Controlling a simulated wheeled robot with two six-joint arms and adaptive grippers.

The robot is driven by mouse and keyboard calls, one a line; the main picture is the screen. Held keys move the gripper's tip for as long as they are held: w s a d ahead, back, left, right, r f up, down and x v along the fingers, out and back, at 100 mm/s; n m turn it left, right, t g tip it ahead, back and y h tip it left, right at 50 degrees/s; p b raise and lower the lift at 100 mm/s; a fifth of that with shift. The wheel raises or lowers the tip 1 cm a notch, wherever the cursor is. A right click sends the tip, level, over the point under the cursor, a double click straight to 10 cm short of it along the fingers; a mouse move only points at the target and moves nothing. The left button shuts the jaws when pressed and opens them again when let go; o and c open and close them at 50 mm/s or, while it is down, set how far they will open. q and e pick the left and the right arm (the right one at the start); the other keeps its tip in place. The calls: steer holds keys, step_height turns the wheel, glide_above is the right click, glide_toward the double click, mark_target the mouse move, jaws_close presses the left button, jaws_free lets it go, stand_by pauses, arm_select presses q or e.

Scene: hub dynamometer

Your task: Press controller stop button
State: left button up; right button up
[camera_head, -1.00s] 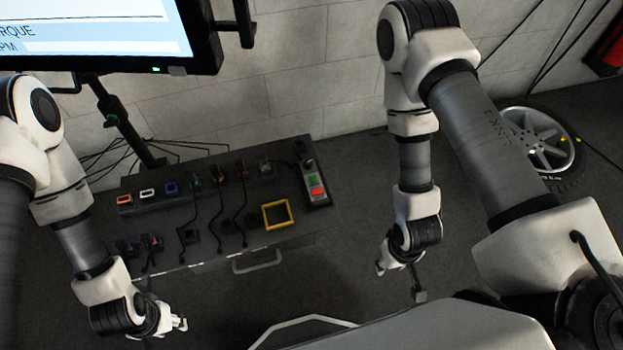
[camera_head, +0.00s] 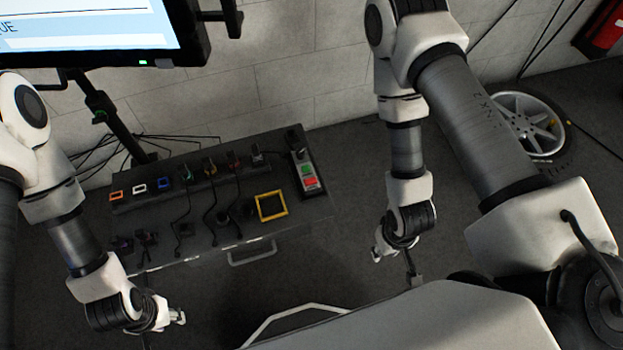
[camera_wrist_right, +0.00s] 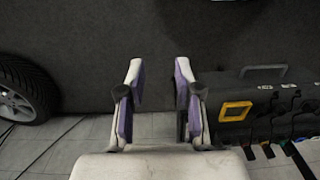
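The controller (camera_head: 304,172) is a dark box at the right end of the dark bench top. It has a green button (camera_head: 307,169) and, nearer to me, a red button (camera_head: 310,182), which looks like the stop button. My right gripper (camera_head: 380,254) hangs to the right of the bench, apart from the controller. In the right wrist view its two fingers (camera_wrist_right: 158,90) stand apart with nothing between them. My left gripper (camera_head: 181,318) is in front of the bench's left side, away from the controller. Its fingers are too small to judge. The controller does not show in the right wrist view.
A yellow square frame (camera_head: 271,206) lies left of the controller, with several cables and coloured sockets beyond. The bench (camera_head: 215,235) has a front handle (camera_head: 252,257). A monitor (camera_head: 95,30) stands at upper left. A wheel (camera_head: 530,125) lies at right. Floor between bench and right arm is clear.

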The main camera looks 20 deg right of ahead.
jaws_close()
stand_by(1.0)
